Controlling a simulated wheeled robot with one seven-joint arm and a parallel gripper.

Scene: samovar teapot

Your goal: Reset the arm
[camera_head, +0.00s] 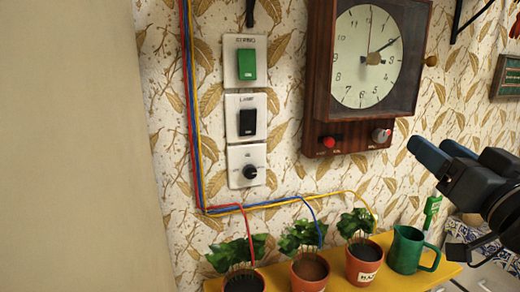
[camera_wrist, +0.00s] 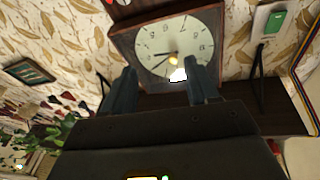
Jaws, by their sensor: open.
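My gripper (camera_head: 441,157) is at the right of the head view, in front of the papered wall and below and right of the wooden wall clock (camera_head: 317,85). Its two blue-grey fingers point up and left. In the wrist view my gripper (camera_wrist: 158,88) has its fingers apart with nothing held between them. The clock (camera_wrist: 125,40) shows beyond the fingertips there, upside down. The gripper looks apart from the clock in the head view.
A yellow shelf (camera_head: 395,281) holds potted plants (camera_head: 310,268) and a green jug (camera_head: 407,250) below my gripper. Switch plates, one with a green switch (camera_head: 247,64), are on the wall left of the clock. Coloured wires (camera_head: 194,130) run down the wall to the pots.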

